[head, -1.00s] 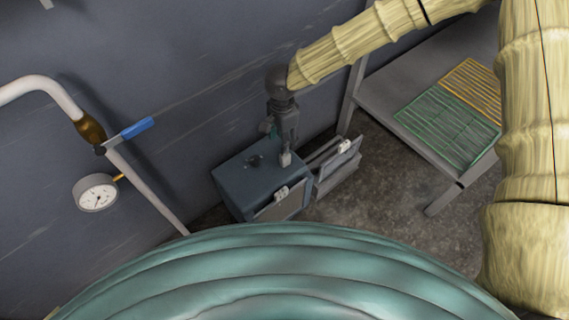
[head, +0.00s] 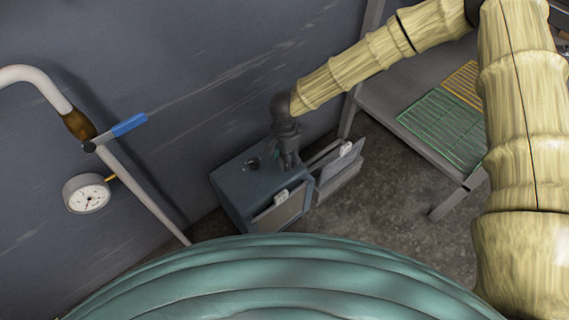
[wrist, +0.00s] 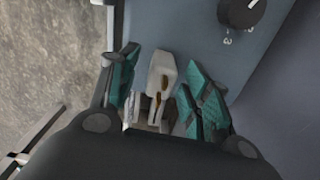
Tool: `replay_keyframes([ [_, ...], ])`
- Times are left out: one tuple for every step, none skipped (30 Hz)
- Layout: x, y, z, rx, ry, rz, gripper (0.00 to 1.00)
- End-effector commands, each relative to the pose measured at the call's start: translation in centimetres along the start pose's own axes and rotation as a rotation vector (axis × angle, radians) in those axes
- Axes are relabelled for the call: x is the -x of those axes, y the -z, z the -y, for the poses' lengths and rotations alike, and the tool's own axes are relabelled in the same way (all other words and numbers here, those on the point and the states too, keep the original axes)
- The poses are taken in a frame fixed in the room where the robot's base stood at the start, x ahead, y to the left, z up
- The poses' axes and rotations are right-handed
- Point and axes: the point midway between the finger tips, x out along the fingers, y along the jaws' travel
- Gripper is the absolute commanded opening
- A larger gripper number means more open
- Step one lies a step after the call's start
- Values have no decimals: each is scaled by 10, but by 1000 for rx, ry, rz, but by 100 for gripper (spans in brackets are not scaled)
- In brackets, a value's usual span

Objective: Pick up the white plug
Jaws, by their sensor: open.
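The white plug (wrist: 161,72) shows in the wrist view, with brownish metal parts at its near side. It lies between the two teal-padded fingers of my gripper (wrist: 165,88), which is open with gaps beside the plug. In the head view my gripper (head: 287,158) points down over the top of the blue-grey cabinet (head: 232,186). It hides the plug there. I cannot tell whether either finger touches the plug.
A black dial knob (wrist: 241,11) sits on the cabinet beyond the plug. A grey table (head: 400,112) with green and yellow racks is further right. The wall is close behind.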

Motion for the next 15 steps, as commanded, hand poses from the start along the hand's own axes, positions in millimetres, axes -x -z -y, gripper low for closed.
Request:
replay_keyframes([
  [-7, 0, 0, 0, 0, 0, 48],
  [-9, 0, 0, 0, 0, 0, 48],
  [-10, 0, 0, 0, 0, 0, 48],
  [-11, 0, 0, 0, 0, 0, 48],
  [-11, 0, 0, 0, 0, 0, 48],
  [-10, 0, 0, 0, 0, 0, 48],
  [-10, 0, 0, 0, 0, 0, 48],
  [-10, 0, 0, 0, 0, 0, 48],
  [-10, 0, 0, 0, 0, 0, 48],
  [-10, 0, 0, 0, 0, 0, 46],
  [-10, 0, 0, 0, 0, 0, 41],
  [-10, 0, 0, 0, 0, 0, 34],
  [-10, 0, 0, 0, 0, 0, 28],
  [-10, 0, 0, 0, 0, 0, 23],
  [-10, 0, 0, 0, 0, 0, 15],
])
